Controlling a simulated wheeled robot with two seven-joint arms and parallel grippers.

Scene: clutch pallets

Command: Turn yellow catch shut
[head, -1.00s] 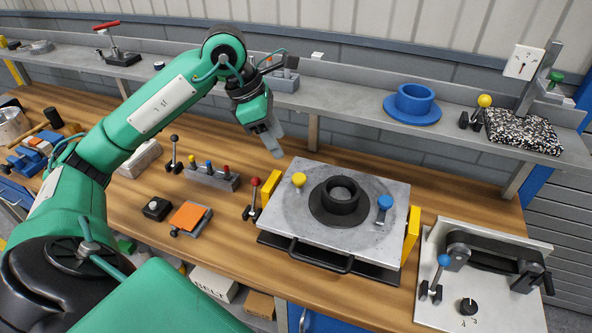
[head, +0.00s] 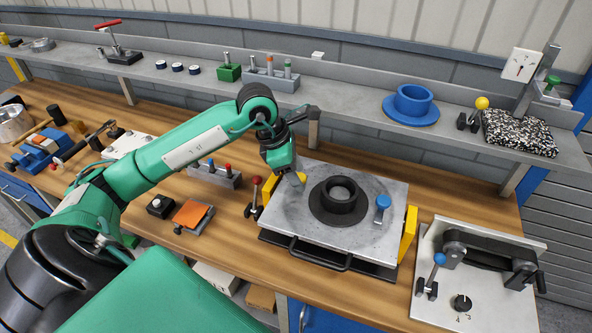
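The grey metal plate (head: 325,239) lies on the bench with a black ring (head: 338,203) at its middle. A blue catch (head: 382,205) stands on the plate's right side. The yellow catch, on the plate's left side, is now hidden behind my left gripper (head: 294,181). That gripper points down at the catch's place, near the plate's back left corner. I cannot tell whether its fingers are open, shut or touching the catch. My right gripper is not in view.
A red-knobbed lever (head: 256,190) stands just left of the plate. A yellow block (head: 408,232) stands at its right edge. A panel with a blue-knobbed lever (head: 436,268) is further right. A shelf (head: 345,100) with a blue flanged part (head: 411,106) runs behind.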

